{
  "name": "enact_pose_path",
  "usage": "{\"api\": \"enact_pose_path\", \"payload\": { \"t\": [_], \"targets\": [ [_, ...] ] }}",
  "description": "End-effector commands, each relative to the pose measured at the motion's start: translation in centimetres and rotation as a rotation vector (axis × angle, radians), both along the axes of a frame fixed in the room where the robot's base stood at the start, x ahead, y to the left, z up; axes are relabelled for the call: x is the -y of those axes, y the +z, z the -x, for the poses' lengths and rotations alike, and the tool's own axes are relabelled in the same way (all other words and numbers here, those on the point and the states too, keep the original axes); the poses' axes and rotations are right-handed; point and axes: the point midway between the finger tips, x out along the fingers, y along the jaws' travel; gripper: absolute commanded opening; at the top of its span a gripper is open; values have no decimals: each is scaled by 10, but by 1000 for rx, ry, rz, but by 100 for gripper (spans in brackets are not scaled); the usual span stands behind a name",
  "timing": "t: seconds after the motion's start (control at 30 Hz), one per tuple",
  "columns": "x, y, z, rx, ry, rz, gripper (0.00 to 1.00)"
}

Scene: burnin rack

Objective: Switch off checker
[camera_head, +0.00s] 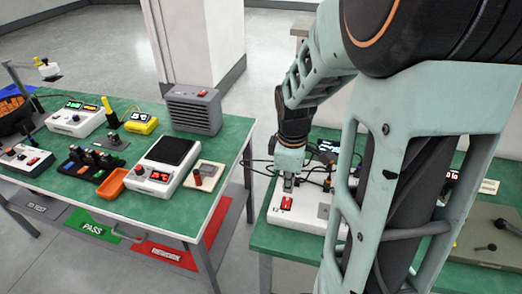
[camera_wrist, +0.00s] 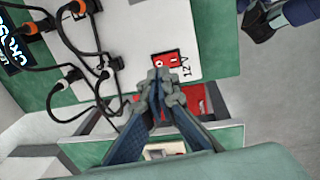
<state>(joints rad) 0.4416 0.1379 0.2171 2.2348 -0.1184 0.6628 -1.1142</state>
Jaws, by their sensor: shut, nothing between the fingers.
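A white box (camera_head: 312,208) with a red rocker switch (camera_head: 286,203) stands on the right green bench. In the wrist view the rocker (camera_wrist: 165,64) sits near the edge of the white panel (camera_wrist: 150,32), beside the printed label "12 V". My gripper (camera_head: 288,185) is shut and empty, pointing down just above the switch. In the wrist view my fingertips (camera_wrist: 158,76) are at the rocker's lower edge; I cannot tell whether they touch. Which position the rocker is in is unclear. No label reading "checker" is legible.
Black cables with plugs (camera_wrist: 75,74) run into the panel's left side. A dark display (camera_head: 328,147) stands behind the box. A gap separates the benches.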

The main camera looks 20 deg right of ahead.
Motion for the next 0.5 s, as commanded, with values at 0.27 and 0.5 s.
{"api": "enact_pose_path", "payload": {
  "t": [0.27, 0.5],
  "targets": [
    [2, -39, -3, -2, 1, 0, 0],
    [3, -44, -4, 1, 0, 1, 0]
  ]
}}
